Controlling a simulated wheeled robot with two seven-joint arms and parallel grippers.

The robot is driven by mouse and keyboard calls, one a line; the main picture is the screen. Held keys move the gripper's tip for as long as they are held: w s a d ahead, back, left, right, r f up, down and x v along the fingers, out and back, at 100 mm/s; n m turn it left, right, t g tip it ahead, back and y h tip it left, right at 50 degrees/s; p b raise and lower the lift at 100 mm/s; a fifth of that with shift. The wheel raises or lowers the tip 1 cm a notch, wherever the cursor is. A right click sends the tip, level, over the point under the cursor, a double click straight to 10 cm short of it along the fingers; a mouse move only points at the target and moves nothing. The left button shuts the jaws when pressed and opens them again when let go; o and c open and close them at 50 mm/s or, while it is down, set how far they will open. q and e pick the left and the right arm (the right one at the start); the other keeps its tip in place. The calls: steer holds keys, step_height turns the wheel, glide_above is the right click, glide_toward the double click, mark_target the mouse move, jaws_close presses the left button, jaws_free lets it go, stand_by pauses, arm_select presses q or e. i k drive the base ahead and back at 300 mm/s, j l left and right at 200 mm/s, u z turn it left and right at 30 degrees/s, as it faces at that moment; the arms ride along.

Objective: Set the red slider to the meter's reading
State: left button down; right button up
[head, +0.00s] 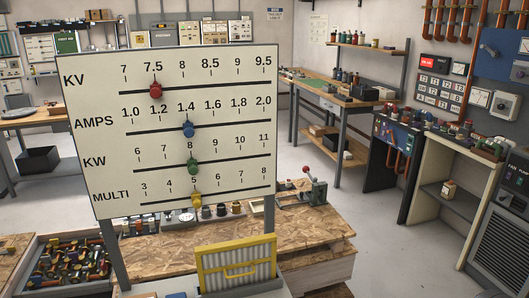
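A large white board (105,150) on two posts stands at the front left. It has rows KV, AMPS, KW and MULTI. The red slider (155,90) is on the top KV track, at about the 7.5 mark. A blue slider (188,129) is near 1.4 on AMPS, a green slider (193,167) near 8 on KW, and a yellow slider (197,200) near 5 on MULTI. A small round white dial (187,216) shows below the board; its reading is too small to tell, and I cannot tell whether it is the task's meter. Neither gripper is in view.
A yellow-framed ribbed panel (235,267) stands in front. A crate of mixed parts (75,262) is at lower left. Open floor (375,225) lies right of the bench.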

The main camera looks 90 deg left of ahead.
mark_target(155, 88)
steer(key=l+u, duration=0.1)
steer(key=u, duration=2.6)
steer(key=i+u, duration=0.1)
steer(key=u, duration=0.6)
steer(key=k+z, duration=0.2)
steer(key=i+j, duration=0.05)
steer(key=i, duration=0.05)
